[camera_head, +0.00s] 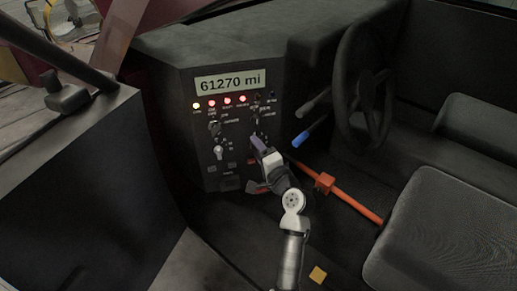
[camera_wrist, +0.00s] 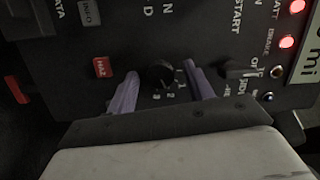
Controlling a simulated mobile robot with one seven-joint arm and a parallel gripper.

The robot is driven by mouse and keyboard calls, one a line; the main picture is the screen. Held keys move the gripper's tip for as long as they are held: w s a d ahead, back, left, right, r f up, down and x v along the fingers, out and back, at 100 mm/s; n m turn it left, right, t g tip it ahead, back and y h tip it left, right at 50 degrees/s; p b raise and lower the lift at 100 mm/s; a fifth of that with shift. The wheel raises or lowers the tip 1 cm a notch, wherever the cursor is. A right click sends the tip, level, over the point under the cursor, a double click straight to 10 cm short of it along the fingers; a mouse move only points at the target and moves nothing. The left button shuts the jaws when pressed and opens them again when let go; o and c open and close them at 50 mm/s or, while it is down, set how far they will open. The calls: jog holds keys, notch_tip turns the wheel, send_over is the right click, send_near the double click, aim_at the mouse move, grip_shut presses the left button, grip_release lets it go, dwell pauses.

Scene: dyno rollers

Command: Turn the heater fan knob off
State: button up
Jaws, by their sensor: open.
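A round black knob (camera_wrist: 160,74) sits on the dark panel in the wrist view, with small numbers printed beside it. I take it to be the heater fan knob; its label and exact setting are too small to read. My gripper (camera_wrist: 162,72) is open, with one purple-grey finger on each side of the knob. I cannot tell whether either finger touches it. In the head view my gripper (camera_head: 257,144) is at the lower right part of the dashboard panel, and it hides the knob there.
The dashboard panel (camera_head: 190,130) has lit red lamps, toggles and a mileage display (camera_head: 230,82). A steering wheel (camera_head: 362,85), a blue-tipped lever (camera_head: 303,138) and an orange bar (camera_head: 350,197) are to the right. A black toggle (camera_wrist: 236,69) is close to the right finger.

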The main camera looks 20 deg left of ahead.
jog(key=shift+w, duration=0.1)
jog(key=c, duration=1)
jog(key=n+h, duration=0.1)
jog(key=n, duration=0.3)
jog(key=n+h+b, duration=0.1)
jog(key=n, duration=0.3)
jog(key=n+h+b, duration=0.1)
jog(key=n, duration=0.3)
jog(key=shift+r+h, duration=0.1)
jog(key=shift+h, duration=0.3)
dwell(0.4)
